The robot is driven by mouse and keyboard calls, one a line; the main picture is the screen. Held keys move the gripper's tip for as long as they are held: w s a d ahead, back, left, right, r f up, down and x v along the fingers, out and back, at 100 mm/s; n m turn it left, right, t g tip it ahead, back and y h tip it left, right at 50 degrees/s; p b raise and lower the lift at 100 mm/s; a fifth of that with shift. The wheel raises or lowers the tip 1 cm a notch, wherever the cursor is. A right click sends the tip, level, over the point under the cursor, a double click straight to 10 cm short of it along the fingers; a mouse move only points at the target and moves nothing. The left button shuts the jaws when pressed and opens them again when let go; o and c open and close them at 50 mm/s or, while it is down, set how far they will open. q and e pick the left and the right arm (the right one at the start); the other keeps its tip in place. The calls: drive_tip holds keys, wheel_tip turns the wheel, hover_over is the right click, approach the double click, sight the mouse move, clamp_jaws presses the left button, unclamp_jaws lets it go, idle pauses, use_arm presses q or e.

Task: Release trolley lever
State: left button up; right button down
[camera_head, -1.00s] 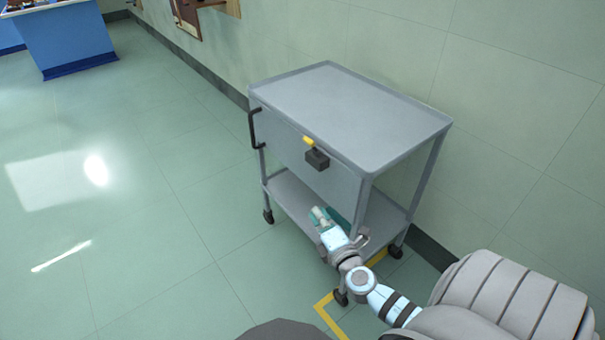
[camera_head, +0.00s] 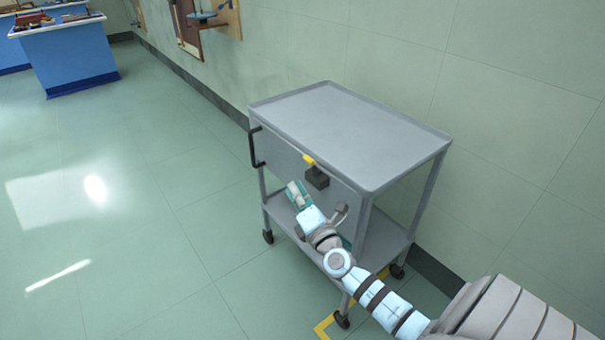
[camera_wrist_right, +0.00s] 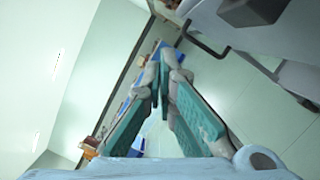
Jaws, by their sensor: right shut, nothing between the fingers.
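The grey trolley (camera_head: 345,130) stands against the wall on black wheels. Its lever, a dark block (camera_head: 317,178) with a yellow tip (camera_head: 308,160), sits on the upper part of its front panel. The dark block also shows at the top of the right wrist view (camera_wrist_right: 258,8). My right gripper (camera_head: 292,187) is shut and empty, just left of and slightly below the lever, in front of the panel. Its teal fingers (camera_wrist_right: 163,58) come together in the wrist view and appear apart from the lever. My left gripper is not in view.
A black handle (camera_head: 254,147) is on the trolley's left end. Yellow floor tape (camera_head: 323,328) lies by the front wheel. A blue bench (camera_head: 70,55) stands far left. The floor left of the trolley is clear.

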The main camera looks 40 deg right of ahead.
sight(313, 166)
use_arm(q)
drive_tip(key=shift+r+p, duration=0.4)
drive_tip(key=shift+p, duration=0.05)
use_arm(e)
drive_tip(key=d, duration=0.1)
drive_tip(key=w+d+r, duration=0.2)
drive_tip(key=d, duration=0.1)
drive_tip(key=shift+r, duration=0.15)
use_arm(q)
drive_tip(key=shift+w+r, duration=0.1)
use_arm(e)
drive_tip(key=shift+r, duration=0.1)
